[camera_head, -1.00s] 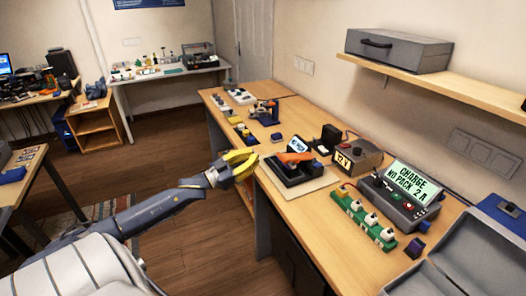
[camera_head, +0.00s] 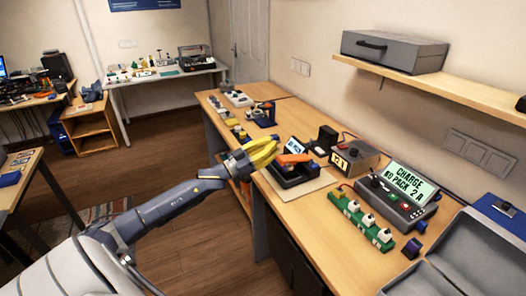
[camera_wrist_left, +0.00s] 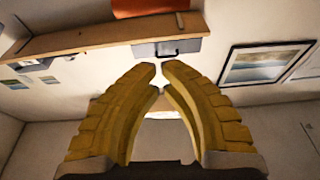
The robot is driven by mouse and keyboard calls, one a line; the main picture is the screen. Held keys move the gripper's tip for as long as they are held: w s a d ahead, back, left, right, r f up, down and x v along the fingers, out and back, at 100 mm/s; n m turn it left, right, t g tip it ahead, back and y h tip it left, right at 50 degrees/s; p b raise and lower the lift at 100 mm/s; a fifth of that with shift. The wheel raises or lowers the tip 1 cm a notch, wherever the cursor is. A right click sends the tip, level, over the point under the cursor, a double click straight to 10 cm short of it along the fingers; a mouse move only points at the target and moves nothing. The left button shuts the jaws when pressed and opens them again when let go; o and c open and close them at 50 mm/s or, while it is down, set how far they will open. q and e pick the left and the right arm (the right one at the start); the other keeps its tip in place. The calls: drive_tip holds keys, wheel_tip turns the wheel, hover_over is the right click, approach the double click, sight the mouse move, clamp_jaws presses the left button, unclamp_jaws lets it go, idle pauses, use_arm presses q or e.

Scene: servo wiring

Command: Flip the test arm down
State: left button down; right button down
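The test arm is the orange lever (camera_head: 294,159) on a black tester (camera_head: 296,178), which sits on a pale board on the long bench. The lever looks raised at a slant. My left gripper (camera_head: 275,151) has yellow fingers and is just left of the lever, close to its end; I cannot tell whether they touch. In the left wrist view the fingertips (camera_wrist_left: 159,69) nearly meet, with a thin gap and nothing held between them. An orange part (camera_wrist_left: 150,8) shows at that view's top edge. My right gripper is not in view.
A power supply (camera_head: 354,157) and a charger (camera_head: 399,195) reading "CHARGE NO PACK 2 A" stand right of the tester. A green strip (camera_head: 360,222) with white servos lies in front of the charger. An open grey case (camera_head: 461,259) fills the near right.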

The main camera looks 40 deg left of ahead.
use_arm(q)
drive_tip(key=shift+w+d+f, duration=0.1)
drive_tip(key=shift+w+f, duration=0.1)
drive_tip(key=shift+f, duration=0.4)
drive_tip(key=shift+w+d+f, duration=0.1)
drive_tip(key=shift+w+f, duration=0.15)
drive_tip(key=shift+f, duration=0.35)
drive_tip(key=shift+w+d+f, duration=0.1)
drive_tip(key=shift+w+f, duration=0.1)
drive_tip(key=shift+f, duration=0.4)
drive_tip(key=shift+f, duration=0.1)
